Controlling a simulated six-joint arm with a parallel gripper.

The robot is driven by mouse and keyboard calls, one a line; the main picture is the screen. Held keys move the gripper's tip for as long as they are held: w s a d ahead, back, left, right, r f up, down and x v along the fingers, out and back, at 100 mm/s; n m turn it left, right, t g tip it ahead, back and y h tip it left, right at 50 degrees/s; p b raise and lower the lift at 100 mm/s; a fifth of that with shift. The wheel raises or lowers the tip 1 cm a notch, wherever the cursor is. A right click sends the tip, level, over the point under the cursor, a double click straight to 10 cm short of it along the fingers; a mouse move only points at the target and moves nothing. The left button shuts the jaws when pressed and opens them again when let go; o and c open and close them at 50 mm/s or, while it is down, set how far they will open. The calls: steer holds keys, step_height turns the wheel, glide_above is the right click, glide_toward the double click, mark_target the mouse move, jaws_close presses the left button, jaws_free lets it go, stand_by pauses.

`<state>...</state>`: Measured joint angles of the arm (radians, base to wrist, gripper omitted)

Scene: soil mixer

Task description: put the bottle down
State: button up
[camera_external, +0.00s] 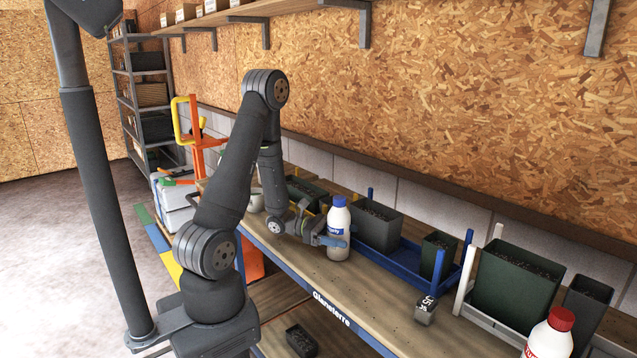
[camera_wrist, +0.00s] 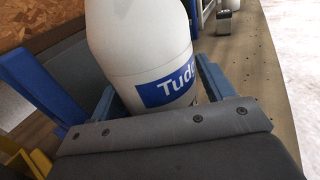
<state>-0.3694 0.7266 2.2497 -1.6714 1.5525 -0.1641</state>
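A white bottle with a blue cap and blue label (camera_external: 338,226) is upright at the bench (camera_external: 375,290), in front of the blue tray. Its base appears at or just above the wood; I cannot tell whether it touches. My gripper (camera_external: 333,241) reaches it from the left, low on its body. In the wrist view the white bottle (camera_wrist: 145,50) stands between my two blue fingers (camera_wrist: 155,90), which lie close against both sides. Its cap is out of that view, and its base is hidden by the gripper body.
The blue tray (camera_external: 408,262) with dark soil pots (camera_external: 376,225) lies behind and right of the bottle. A red-capped bottle (camera_external: 550,338) is at the lower right. Bare bench lies right of the held bottle.

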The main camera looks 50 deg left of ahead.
mark_target(345, 222)
steer(key=shift+o, duration=0.2)
steer(key=shift+r, duration=0.2)
steer(key=v, duration=1.1)
steer(key=shift+s+a, duration=0.1)
steer(key=shift+a, duration=0.2)
steer(key=shift+s+a, duration=0.1)
steer(key=shift+a, duration=0.05)
steer(key=shift+c, duration=1.1)
steer(key=shift+w+d+r, duration=0.65)
steer(key=shift+w+d, duration=0.3)
steer(key=shift+d, duration=0.95)
steer(key=shift+w+d+r, duration=0.65)
steer(key=shift+w+d, duration=0.35)
steer(key=shift+d, duration=0.85)
steer(key=shift+w+d+r, duration=0.65)
steer(key=shift+w+d, duration=0.3)
steer(key=shift+d, duration=0.95)
